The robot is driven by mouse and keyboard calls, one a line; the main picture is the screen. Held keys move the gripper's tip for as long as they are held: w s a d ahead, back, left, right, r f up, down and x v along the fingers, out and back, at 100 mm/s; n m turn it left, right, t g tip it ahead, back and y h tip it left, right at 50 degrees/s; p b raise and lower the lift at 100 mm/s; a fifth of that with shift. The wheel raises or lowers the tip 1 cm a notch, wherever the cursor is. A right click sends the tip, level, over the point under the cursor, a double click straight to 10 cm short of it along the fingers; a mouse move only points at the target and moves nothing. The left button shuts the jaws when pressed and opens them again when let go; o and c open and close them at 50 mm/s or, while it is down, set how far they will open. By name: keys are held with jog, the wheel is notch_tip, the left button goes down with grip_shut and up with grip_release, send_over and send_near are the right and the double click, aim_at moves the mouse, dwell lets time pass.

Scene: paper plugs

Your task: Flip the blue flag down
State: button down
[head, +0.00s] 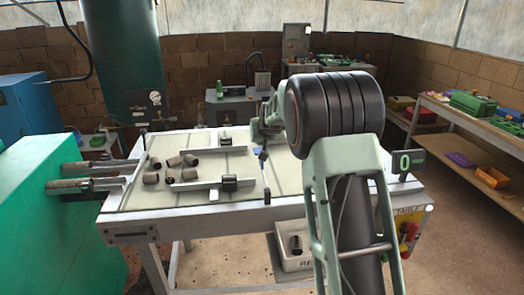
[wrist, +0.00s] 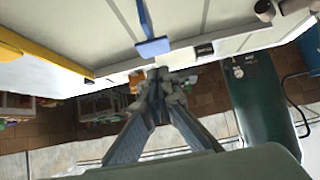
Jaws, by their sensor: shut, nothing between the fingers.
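The blue flag (wrist: 153,47) is a small flat blue plate on a thin blue stem, at the top middle of the wrist view. In the head view it is a small blue patch (head: 258,152) on the table, left of my arm. My gripper (wrist: 158,76) has its fingertips together and holds nothing. The tips lie just below the flag in the wrist picture, with a small gap between them in that view. In the head view my gripper (head: 262,120) is partly hidden behind my arm, above the table's back part near the flag.
The pale table (head: 140,201) carries several short brown plugs (head: 190,174) and two white bars with black blocks, one in front (head: 212,185), one behind (head: 222,148). A green machine (head: 60,225) with two rods stands left. A black sign (head: 406,163) stands at the right edge.

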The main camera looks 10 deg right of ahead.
jog(key=b+v, duration=0.1)
jog(key=v, duration=0.8)
jog(key=shift+r, duration=0.3)
